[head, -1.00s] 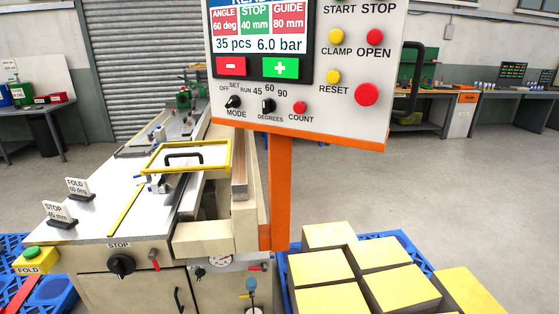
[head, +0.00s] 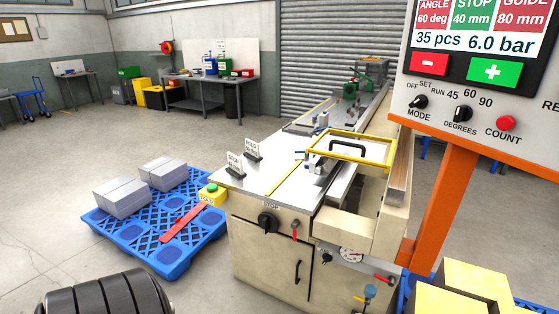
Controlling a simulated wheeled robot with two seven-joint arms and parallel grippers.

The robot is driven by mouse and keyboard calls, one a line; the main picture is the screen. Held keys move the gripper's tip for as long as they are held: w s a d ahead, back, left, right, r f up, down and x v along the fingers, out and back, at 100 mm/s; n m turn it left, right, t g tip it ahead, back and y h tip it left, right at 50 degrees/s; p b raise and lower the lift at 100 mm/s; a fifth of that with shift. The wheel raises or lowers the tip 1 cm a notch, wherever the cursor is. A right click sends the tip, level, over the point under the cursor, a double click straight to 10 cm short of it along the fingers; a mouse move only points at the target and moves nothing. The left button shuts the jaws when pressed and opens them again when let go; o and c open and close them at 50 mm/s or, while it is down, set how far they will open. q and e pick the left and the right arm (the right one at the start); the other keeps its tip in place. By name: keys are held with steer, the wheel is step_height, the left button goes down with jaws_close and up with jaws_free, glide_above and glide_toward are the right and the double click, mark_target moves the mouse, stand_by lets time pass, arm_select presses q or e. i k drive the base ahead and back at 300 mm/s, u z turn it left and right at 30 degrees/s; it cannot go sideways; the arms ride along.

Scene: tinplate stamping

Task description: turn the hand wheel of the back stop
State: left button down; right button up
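The hand wheel (head: 268,222) of the back stop is a small black knob on the front of the beige machine (head: 262,257), under the label STOP. A lever with a red handle (head: 294,231) sits just to its right. A sign reading STOP (head: 235,164) stands on the metal table top above, with a FOLD sign (head: 252,149) behind it. The control panel (head: 480,75) shows STOP 40 mm. Neither of my grippers shows in the head view, and nothing touches the hand wheel.
A blue pallet (head: 165,257) with grey stacks (head: 126,201) stands left of the machine. A green FOLD button on a yellow box (head: 212,194) is near its front left corner. The orange post (head: 445,205) and yellow blocks (head: 470,281) are at right.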

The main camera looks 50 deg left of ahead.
mark_target(267, 221)
steer(key=k, duration=0.5)
steer(key=u, duration=1.65)
steer(key=i, duration=0.4)
